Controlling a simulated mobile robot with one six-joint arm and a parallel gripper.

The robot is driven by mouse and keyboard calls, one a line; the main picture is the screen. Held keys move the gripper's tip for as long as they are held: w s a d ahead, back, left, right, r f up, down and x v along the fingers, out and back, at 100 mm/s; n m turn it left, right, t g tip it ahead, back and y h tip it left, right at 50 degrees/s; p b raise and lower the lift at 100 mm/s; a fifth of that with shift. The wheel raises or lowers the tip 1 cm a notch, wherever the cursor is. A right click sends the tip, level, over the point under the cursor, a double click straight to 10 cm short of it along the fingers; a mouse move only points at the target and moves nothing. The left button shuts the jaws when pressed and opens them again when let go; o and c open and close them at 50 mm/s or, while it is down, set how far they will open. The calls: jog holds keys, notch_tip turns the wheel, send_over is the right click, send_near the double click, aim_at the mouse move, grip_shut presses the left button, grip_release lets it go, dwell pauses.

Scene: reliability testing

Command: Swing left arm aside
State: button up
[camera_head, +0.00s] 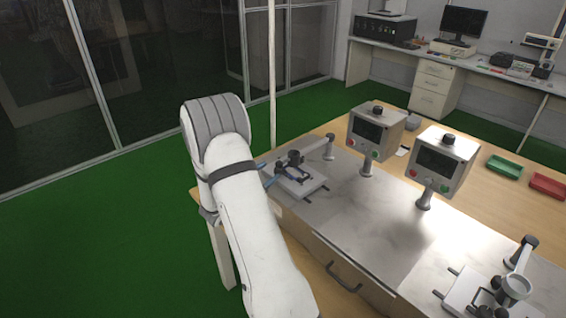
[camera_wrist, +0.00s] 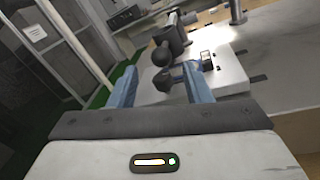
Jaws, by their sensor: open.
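The left arm (camera_head: 318,147) is a grey swing arm on a post above the left test fixture (camera_head: 300,186). Its inner end reaches over the fixture to a dark cylindrical head (camera_head: 294,158). In the wrist view this dark head (camera_wrist: 171,34) is ahead of my gripper (camera_wrist: 159,66). My gripper's two blue fingers are apart. A dark rounded knob (camera_wrist: 163,82) shows between them, with another dark ball just above it. I cannot tell whether either finger touches them. In the head view my white arm hides most of the gripper.
Two grey control boxes (camera_head: 376,131) (camera_head: 443,160) stand right of the left fixture. A second fixture with its own swing arm (camera_head: 519,258) is at the lower right. Green (camera_head: 504,168) and red (camera_head: 547,186) trays lie behind. A drawer handle (camera_head: 343,277) juts from the front.

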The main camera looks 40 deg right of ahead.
aim_at(279, 164)
jog(key=p+x, duration=0.1)
jog(key=x, duration=0.5)
jog(key=shift+d+r, duration=0.1)
jog(key=shift+d, duration=0.2)
grip_shut()
